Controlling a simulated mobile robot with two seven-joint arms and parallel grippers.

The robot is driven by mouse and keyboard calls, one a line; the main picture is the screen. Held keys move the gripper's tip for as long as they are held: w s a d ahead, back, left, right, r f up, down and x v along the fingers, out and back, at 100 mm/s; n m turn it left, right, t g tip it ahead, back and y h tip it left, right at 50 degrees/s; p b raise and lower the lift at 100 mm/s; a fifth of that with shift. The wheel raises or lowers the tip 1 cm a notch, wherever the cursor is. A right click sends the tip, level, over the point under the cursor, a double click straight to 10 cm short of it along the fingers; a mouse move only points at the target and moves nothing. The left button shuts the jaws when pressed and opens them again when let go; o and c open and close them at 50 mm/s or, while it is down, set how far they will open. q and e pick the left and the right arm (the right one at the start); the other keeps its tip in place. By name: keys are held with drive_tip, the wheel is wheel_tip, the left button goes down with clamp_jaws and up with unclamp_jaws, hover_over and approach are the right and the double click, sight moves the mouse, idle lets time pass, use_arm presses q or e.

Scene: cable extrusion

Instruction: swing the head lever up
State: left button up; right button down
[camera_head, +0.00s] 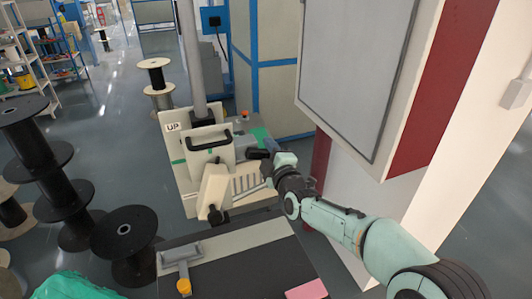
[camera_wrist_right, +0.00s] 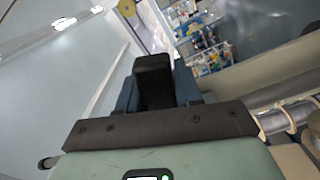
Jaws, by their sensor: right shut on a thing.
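The beige machine head (camera_head: 181,150) stands in the middle of the head view, with an "UP" label (camera_head: 173,127) on its upper left and a dark looped handle (camera_head: 209,143) on its front. My right gripper (camera_head: 258,154) is at the right side of this head, its dark fingers pointing left. It is shut on the head lever, whose held part is mostly hidden by the fingers. In the wrist view the dark fingers of my right gripper (camera_wrist_right: 153,80) fill the middle, and the lever is not clear there. My left gripper is not in view.
Black cable reels (camera_head: 125,235) stand at the left. A dark bench top (camera_head: 240,270) with a pink block (camera_head: 306,290) lies in front. Open floor shows behind left.

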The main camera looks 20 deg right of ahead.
drive_tip(key=shift+d+r+n, duration=0.1)
drive_tip(key=shift+r+n, duration=0.3)
drive_tip(key=shift+n, duration=0.5)
drive_tip(key=shift+r, duration=0.1)
drive_tip(key=c, duration=0.8)
unclamp_jaws()
drive_tip(key=shift+c, duration=0.2)
drive_tip(key=s, duration=1.3)
drive_tip(key=shift+s+d+b, duration=0.2)
drive_tip(key=shift+d+b, duration=0.1)
drive_tip(key=shift+b, duration=0.1)
